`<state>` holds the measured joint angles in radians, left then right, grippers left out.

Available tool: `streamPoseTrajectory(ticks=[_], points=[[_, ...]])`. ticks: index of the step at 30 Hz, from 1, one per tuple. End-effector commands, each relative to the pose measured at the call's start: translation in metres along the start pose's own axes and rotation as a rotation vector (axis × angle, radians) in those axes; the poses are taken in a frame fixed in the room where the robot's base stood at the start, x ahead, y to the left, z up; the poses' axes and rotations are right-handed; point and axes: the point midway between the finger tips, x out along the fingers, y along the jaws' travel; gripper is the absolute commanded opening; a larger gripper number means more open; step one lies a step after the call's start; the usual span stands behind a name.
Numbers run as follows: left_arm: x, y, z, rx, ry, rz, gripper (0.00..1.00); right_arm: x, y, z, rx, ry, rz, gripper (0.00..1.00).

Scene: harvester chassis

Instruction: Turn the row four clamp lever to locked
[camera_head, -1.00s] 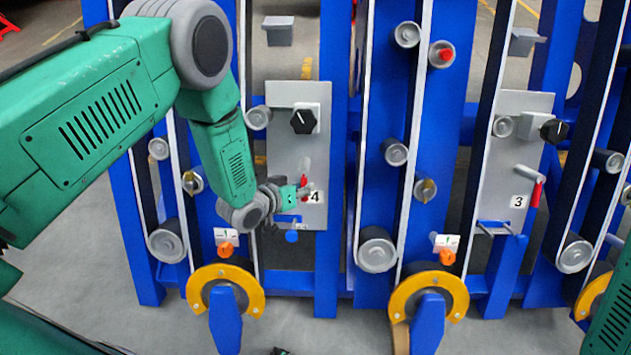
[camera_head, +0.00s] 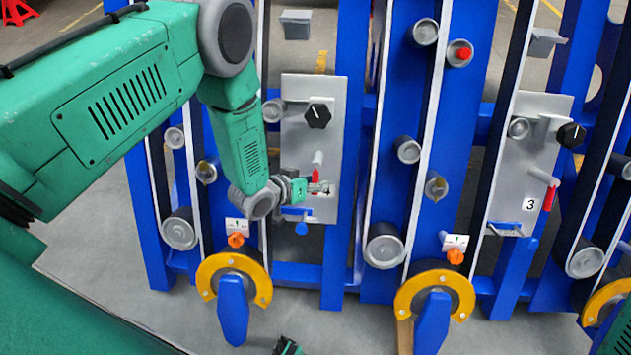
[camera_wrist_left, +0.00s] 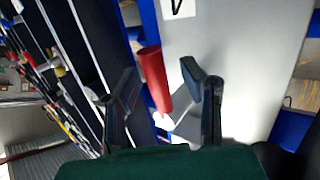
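The row four panel (camera_head: 296,140) is a grey plate at left centre in the head view. Its clamp lever has a pale pivot and a red handle (camera_head: 316,176) hanging down. My left gripper (camera_head: 318,188) is at the handle and covers the plate's number. In the left wrist view the red handle (camera_wrist_left: 153,78) stands slightly tilted between the two spread fingers (camera_wrist_left: 158,88), with gaps visible on both sides. A small green and dark part, perhaps my right gripper (camera_head: 289,347), shows at the bottom edge; its fingers cannot be made out.
A black knob (camera_head: 318,116) sits above the lever and a blue part (camera_head: 301,228) below. The row three panel (camera_head: 513,170) with its own red lever (camera_head: 549,197) is to the right. Blue posts, belts, rollers and yellow guards (camera_head: 263,290) surround the panels.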

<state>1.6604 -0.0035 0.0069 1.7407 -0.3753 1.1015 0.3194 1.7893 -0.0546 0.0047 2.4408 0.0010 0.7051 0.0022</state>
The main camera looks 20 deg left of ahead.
Motion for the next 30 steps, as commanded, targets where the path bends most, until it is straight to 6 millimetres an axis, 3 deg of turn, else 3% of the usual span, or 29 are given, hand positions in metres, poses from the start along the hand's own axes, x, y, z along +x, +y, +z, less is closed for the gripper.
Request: streamPoseTrajectory(ticks=[8,21,30], points=[[-0.010,0.000,-0.002,-0.001,0.003,0.000,0.36,-0.001,0.000,0.002,0.000,0.002,0.000,0.40],[-0.096,-0.001,0.000,-0.002,0.000,-0.001,0.36,-0.001,0.000,0.002,0.000,0.003,0.000,0.40],[-0.119,-0.001,0.000,0.000,0.000,-0.001,0.36,-0.001,0.000,0.002,0.000,0.003,0.000,0.40]])
